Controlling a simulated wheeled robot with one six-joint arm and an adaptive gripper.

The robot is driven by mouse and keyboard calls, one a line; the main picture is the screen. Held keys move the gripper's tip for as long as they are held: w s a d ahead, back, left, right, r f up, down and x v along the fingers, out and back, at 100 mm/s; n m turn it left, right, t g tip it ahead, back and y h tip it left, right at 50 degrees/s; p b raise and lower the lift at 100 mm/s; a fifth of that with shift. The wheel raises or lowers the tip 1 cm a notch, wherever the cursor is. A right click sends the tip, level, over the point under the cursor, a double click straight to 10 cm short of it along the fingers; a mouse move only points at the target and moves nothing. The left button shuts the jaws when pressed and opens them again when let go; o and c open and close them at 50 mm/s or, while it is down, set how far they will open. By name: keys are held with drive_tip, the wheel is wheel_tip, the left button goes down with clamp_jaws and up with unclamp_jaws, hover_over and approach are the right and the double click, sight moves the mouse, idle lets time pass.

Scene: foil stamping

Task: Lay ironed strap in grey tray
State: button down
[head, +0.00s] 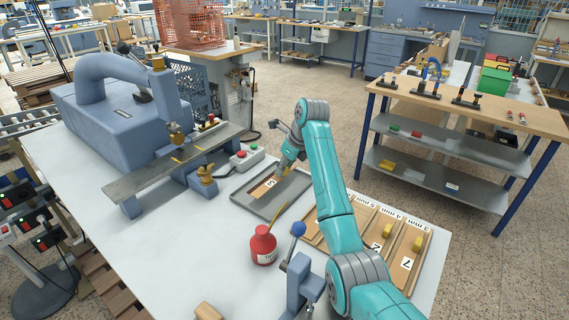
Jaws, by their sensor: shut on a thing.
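The grey tray (245,202) lies on the white table, right of the stamping press. My gripper (284,171) reaches down over the tray's far right part. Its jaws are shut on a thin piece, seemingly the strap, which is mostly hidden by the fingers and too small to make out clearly. I cannot tell whether that piece touches the tray.
The blue-grey press (120,115) with its long bar stands left. A red bottle (263,247) and a blue-knobbed lever (298,229) stand in front of the tray. Numbered brown trays (406,258) lie right, partly behind my arm.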

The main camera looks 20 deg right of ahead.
sight(286, 174)
drive_tip(key=shift+f, duration=1.85)
drive_tip(key=shift+f, duration=0.15)
drive_tip(key=c, duration=0.7)
unclamp_jaws()
drive_tip(key=v, duration=1.2)
drive_tip(key=shift+f, duration=0.1)
